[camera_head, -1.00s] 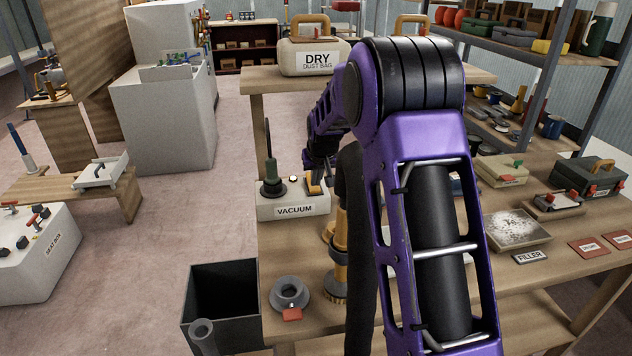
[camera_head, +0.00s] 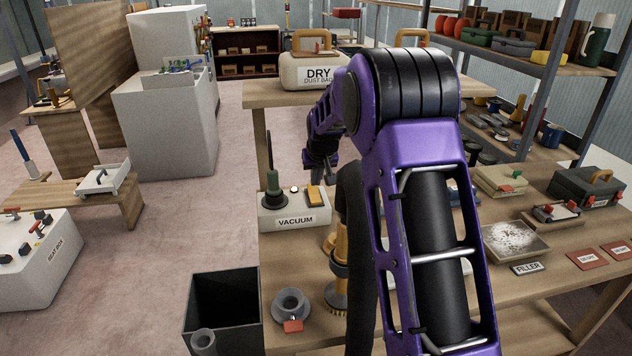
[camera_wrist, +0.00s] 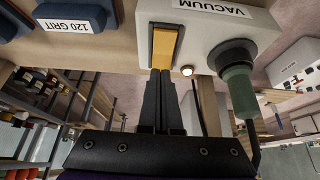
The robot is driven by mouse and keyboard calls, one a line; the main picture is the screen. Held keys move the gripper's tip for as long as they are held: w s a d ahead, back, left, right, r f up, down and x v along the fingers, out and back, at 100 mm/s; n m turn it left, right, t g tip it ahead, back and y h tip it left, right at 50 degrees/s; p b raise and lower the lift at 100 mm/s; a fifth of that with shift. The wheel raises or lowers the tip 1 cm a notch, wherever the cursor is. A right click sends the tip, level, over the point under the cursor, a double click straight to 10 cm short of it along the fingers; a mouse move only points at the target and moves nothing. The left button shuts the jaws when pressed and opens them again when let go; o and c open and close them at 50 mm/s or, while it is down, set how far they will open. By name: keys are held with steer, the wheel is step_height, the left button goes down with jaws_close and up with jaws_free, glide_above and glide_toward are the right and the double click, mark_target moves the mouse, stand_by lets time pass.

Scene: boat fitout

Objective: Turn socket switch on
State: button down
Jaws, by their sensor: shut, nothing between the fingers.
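My gripper (camera_head: 320,175) is above the box, apart from the switch. A small bright round light (camera_wrist: 187,71) shows on the box edge. The green plug (camera_wrist: 240,90) with its dark cord is to the right.
A DRY dust bag (camera_head: 312,70) sits on the raised shelf behind. A dark open bin (camera_head: 222,300) stands left of the bench. A grey ring (camera_head: 290,303) lies on the near bench. My arm hides much of the bench's middle.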

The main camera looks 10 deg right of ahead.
mark_target(316, 198)
step_height(316, 198, up, 3)
steer(key=shift+p, duration=0.4)
steer(key=s+r+b, duration=0.1)
steer(key=s+r, duration=0.4)
steer(key=s, duration=0.2)
steer(key=shift+s+r, duration=0.15)
steer(key=shift+r, duration=0.2)
steer(key=shift+f, duration=0.1)
